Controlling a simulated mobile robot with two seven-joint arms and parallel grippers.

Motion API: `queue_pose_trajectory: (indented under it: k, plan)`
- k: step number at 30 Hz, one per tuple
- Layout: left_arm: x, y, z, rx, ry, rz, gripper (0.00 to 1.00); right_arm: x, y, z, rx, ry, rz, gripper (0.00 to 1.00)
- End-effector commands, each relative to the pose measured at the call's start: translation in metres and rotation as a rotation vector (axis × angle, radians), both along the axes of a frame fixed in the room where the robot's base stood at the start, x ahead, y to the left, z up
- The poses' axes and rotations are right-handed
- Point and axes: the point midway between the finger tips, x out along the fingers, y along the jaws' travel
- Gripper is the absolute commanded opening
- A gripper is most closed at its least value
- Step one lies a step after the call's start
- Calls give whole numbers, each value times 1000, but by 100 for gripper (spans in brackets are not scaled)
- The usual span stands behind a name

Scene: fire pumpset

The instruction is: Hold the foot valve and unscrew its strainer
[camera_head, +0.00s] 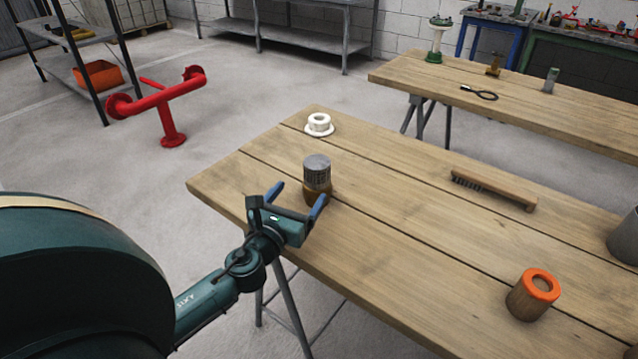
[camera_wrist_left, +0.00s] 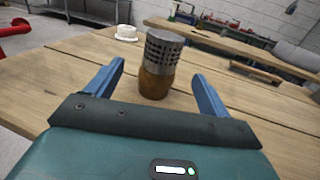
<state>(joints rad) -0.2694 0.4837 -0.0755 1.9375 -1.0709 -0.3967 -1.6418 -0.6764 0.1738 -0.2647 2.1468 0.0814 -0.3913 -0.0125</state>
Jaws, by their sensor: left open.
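The foot valve (camera_head: 318,193) stands upright on the wooden table near its front left edge. Its lower body is brass-brown, and a grey perforated strainer (camera_head: 317,172) sits on top. In the left wrist view the brass body (camera_wrist_left: 155,84) and the strainer (camera_wrist_left: 164,46) show between and beyond the fingers. My left gripper (camera_head: 298,196) is open, its two blue fingers pointing at the valve, one towards each side. The left gripper (camera_wrist_left: 160,82) appears empty, with a gap on both sides of the valve. My right gripper is not in view.
A white tape roll (camera_head: 319,124) lies behind the valve. A second table (camera_head: 520,100) is behind. Red piping (camera_head: 165,100) stands on the floor.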

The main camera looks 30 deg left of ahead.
Motion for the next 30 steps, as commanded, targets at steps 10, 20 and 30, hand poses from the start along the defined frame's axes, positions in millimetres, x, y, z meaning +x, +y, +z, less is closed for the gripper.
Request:
queue_pose_trajectory:
  k: [10,20,30]
  plan:
    - [45,7,0,-5,0,-1,80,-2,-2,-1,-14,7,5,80]
    - [86,11,2,-6,0,1,80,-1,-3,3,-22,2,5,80]
    - [97,12,1,-7,2,-1,80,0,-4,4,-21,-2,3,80]
